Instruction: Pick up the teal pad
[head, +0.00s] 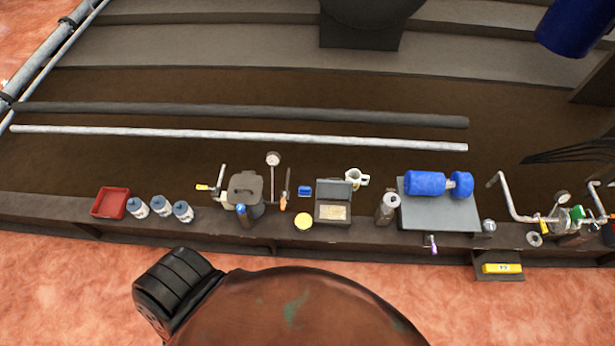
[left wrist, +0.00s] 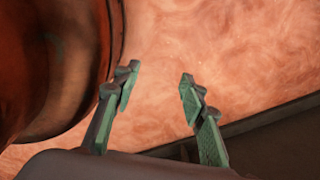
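I cannot make out a teal pad for certain in either view. A small blue block (head: 305,191) lies on the shelf left of an open grey case, and a small green item (head: 577,213) stands among the pipes at the far right. My left gripper (left wrist: 158,82) shows in the left wrist view with its two greenish fingers spread apart. Nothing is between them; pinkish ground lies behind. Neither gripper shows in the head view, and my right gripper is in no view.
The long dark shelf holds a red tray (head: 110,203), several white jars with blue lids, a lidded grey pot (head: 246,188), a yellow disc (head: 303,221), the open grey case (head: 333,212), a mug (head: 357,179) and a blue cylinder (head: 424,183) on a grey plate (head: 436,216). Long pipes lie behind.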

